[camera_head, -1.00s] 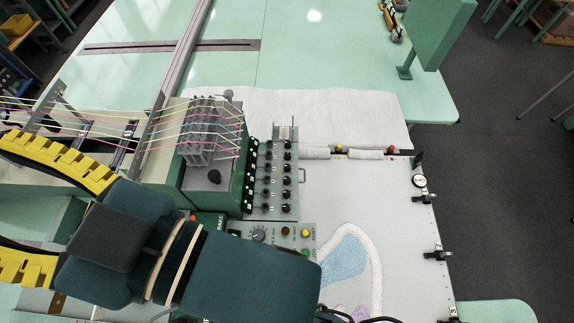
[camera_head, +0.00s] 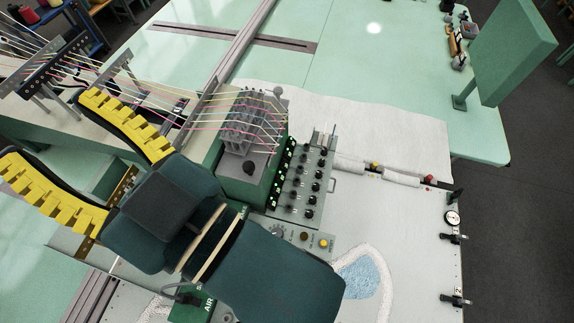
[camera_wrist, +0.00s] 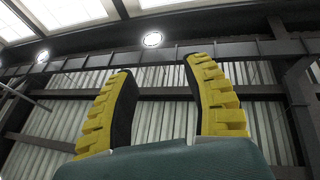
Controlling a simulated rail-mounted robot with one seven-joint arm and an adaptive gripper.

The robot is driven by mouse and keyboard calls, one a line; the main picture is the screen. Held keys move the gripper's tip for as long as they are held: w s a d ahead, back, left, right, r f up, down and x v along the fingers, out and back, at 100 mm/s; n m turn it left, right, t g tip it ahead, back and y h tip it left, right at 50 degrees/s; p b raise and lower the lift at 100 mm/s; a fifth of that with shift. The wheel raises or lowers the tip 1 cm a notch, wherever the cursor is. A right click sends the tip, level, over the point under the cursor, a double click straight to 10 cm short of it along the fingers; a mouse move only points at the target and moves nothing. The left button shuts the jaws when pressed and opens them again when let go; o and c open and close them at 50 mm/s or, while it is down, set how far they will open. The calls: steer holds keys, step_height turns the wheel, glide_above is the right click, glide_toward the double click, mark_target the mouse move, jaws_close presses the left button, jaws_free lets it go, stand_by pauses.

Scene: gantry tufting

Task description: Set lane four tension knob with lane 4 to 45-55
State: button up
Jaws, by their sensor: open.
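The tension panel (camera_head: 316,142) is a grey strip right of the green thread unit (camera_head: 262,189). It carries two columns of small black knobs (camera_head: 315,187), with small lit displays along its left side. Lane numbers and readings are too small to read, so I cannot tell which knob is lane four. My gripper (camera_head: 45,125) has two yellow ribbed fingers, open and empty, pointing up-left, away from the panel. My dark green wrist covers the area below the panel. In the wrist view my open gripper (camera_wrist: 158,66) faces the ceiling and wall; no knob shows there.
Several coloured threads (camera_head: 190,110) run from the thread rack (camera_head: 50,75) to the grey tensioner blocks (camera_head: 245,120), close to my fingers. A control panel with a yellow button (camera_head: 323,243) lies below the knobs. A green upright board (camera_head: 508,55) stands far right.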

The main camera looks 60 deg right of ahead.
stand_by(0.3)
steer(key=w+d+f+m+g+h+b, duration=0.25)
steer(key=w+d+f+g, duration=0.2)
steer(key=d+f, duration=0.75)
steer(key=m+g+b, duration=0.4)
steer(key=g+b, duration=0.4)
steer(key=g, duration=0.6)
glide_above(320, 173)
steer(key=s+a, duration=0.3)
steer(key=s, duration=0.2)
step_height(320, 173, down, 36)
steer(key=shift+y, duration=0.35)
steer(key=x, duration=1.6)
steer(key=shift+a+f, duration=0.2)
jaws_close()
